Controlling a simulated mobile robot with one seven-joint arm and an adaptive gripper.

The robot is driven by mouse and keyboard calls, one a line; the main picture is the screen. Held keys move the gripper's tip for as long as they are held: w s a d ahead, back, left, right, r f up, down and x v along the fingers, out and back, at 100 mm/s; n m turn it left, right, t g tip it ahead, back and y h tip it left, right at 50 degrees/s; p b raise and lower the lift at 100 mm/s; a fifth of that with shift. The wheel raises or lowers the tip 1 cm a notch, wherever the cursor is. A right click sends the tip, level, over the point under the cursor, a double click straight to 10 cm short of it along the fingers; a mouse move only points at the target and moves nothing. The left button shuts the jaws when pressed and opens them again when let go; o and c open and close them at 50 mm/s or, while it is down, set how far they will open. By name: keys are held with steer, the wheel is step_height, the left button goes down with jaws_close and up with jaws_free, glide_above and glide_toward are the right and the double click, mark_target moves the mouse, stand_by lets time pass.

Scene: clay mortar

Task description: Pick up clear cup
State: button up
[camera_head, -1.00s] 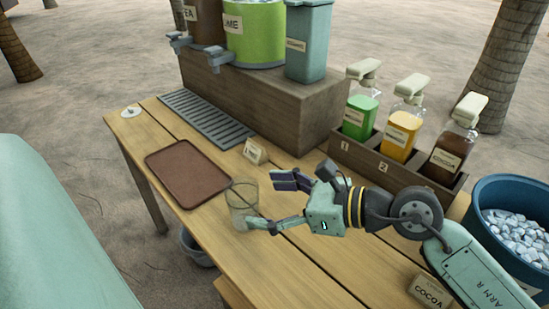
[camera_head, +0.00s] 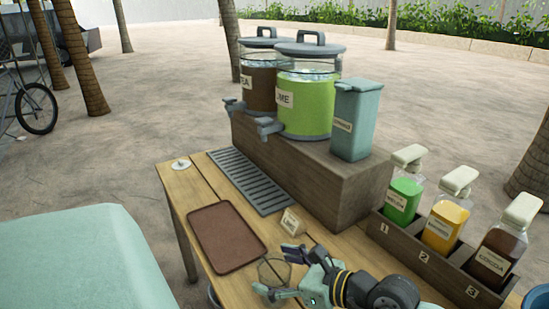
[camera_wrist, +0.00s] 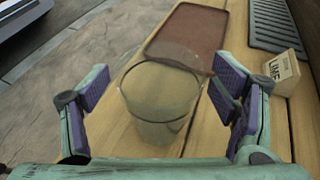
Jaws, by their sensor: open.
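The clear cup (camera_head: 274,270) stands upright on the wooden table, just in front of the brown tray (camera_head: 226,238). In the wrist view the cup (camera_wrist: 160,105) is between the two purple-padded fingers, with a visible gap to the left finger and a smaller one to the right. My gripper (camera_head: 277,271) is open around the cup and does not grip it. In the head view one finger is at the cup's near side and the other at its far side. The cup looks empty.
A small lime card (camera_head: 291,221) stands right of the tray, near the gripper. A wooden riser (camera_head: 300,165) with drink dispensers is behind. A rack (camera_head: 436,262) of pump bottles is at the right. A metal drip grate (camera_head: 250,181) lies left of the riser.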

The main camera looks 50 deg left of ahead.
steer(key=shift+s+a+f, duration=0.1)
steer(key=shift+a+f, duration=0.05)
steer(key=shift+a, duration=0.15)
steer(key=shift+c, duration=0.2)
steer(key=c, duration=1.2)
steer(key=shift+o, duration=0.2)
